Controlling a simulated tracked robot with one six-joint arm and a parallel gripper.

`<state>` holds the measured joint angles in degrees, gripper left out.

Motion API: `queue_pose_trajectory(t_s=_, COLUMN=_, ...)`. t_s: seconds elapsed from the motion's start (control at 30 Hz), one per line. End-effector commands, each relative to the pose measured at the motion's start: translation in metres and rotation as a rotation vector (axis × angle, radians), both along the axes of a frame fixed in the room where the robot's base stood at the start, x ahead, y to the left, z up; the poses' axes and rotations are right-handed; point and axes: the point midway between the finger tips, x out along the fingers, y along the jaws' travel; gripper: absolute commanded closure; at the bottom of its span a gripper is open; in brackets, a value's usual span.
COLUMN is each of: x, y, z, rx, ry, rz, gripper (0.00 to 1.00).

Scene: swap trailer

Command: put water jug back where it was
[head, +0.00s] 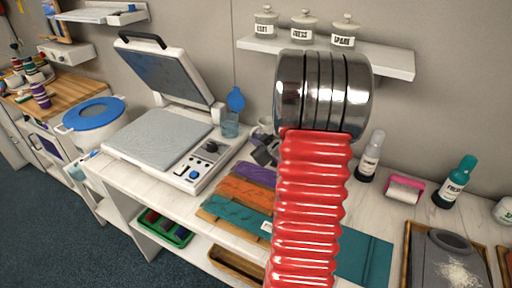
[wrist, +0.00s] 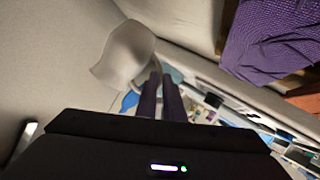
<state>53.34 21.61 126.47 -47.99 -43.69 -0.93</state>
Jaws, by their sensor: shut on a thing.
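The water jug (wrist: 122,55), pale grey and smooth with a curved handle, shows in the wrist view beyond my fingertips, tilted in that picture. My gripper (wrist: 162,78) is shut on it, with its two dark purple fingers close together at the handle side. What lies under the jug is unclear in that view. In the head view my red ribbed arm and its metal rings cover the middle. The jug and my gripper are mostly hidden behind them, and I cannot make out their contact there.
Above is a shelf (head: 390,60) with three lidded jars. Bottles (head: 370,157), a lint roller (head: 404,190) and a tray (head: 408,262) crowd the right side.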

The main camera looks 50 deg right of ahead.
Motion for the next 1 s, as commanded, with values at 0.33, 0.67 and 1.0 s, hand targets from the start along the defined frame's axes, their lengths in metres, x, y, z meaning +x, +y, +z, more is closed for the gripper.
queue_pose_trajectory(t_s=0.33, x=0.0, y=0.0, z=-0.033, rx=0.001, ry=0.0, rz=0.0, gripper=1.0)
queue_pose_trajectory(t_s=0.67, x=0.0, y=0.0, z=-0.035, rx=-0.001, ry=-0.001, rz=0.001, gripper=1.0)
queue_pose_trajectory(t_s=1.0, x=0.0, y=0.001, z=-0.037, rx=0.0, ry=0.0, rz=0.001, gripper=0.75)
